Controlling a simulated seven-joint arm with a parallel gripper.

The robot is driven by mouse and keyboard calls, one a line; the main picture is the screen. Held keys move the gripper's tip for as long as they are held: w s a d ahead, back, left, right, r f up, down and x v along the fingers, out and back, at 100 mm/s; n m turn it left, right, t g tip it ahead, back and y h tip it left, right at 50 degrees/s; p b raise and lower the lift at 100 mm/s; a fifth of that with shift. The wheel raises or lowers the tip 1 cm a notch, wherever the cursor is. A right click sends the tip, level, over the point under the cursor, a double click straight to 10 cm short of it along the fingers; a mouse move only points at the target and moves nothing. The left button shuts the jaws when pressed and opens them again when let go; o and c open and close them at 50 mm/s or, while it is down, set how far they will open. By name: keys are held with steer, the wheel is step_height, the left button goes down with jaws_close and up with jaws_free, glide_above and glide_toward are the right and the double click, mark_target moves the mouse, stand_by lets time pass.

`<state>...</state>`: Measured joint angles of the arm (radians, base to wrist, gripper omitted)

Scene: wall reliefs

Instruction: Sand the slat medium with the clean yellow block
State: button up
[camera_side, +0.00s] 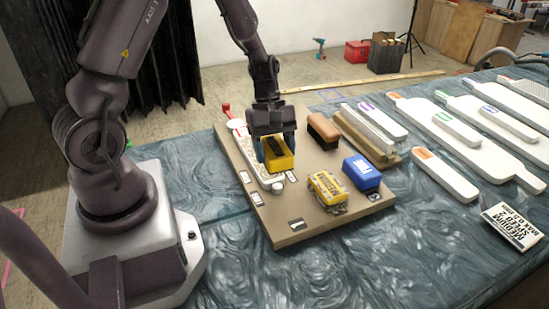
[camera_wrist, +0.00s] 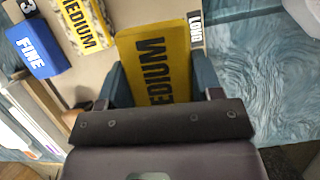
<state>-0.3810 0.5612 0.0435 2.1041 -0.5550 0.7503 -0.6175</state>
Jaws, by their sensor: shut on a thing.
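My gripper (camera_side: 277,146) is shut on the clean yellow block (camera_side: 280,160), held over the white slat (camera_side: 262,172) on the tan board (camera_side: 280,228). In the wrist view the yellow block (camera_wrist: 155,65), marked MEDIUM, sits between the fingers of my gripper (camera_wrist: 160,88). I cannot tell whether the block touches the slat; the block and gripper hide part of it. A second yellow block (camera_side: 328,192), with grey speckles, lies on the board to the right; it also reads MEDIUM in the wrist view (camera_wrist: 85,25).
A blue block (camera_side: 361,172) marked FINE and a brown block (camera_side: 322,131) stand on the board. A red-handled part (camera_side: 227,113) is at the slat's far end. White slats (camera_side: 445,175) and a printed card (camera_side: 515,226) lie to the right. The table front is clear.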

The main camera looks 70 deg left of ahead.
steer(key=shift+r, duration=0.95)
steer(key=shift+f, duration=0.15)
